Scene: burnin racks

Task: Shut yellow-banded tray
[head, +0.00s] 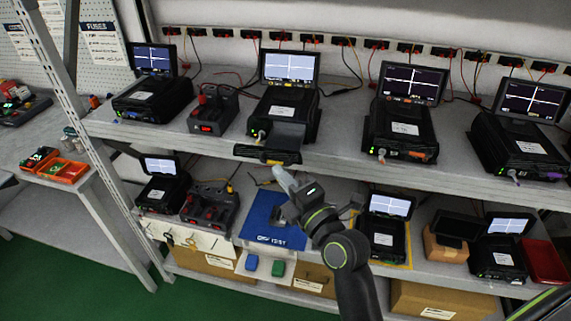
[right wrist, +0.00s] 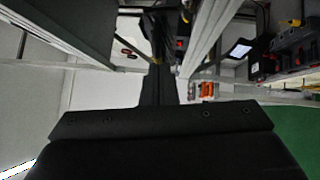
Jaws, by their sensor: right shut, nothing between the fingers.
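The yellow-banded tray (head: 267,153) is pulled out of the front of a black unit (head: 291,112) on the upper shelf, second screen from the left. Its dark front panel carries a small yellow mark. My right gripper (head: 279,173) is shut and empty, its pale fingertips just below and in front of the tray's front panel. I cannot tell whether they touch it. In the right wrist view the dark gripper body (right wrist: 165,125) fills the lower part, and the tray cannot be made out. My left gripper is not in view.
Other black units with screens stand on the upper shelf (head: 345,160), one at right (head: 400,130). Below are a blue mat (head: 262,222), a fixture with red parts (head: 208,207) and more units. A rack post (head: 85,130) stands at left.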

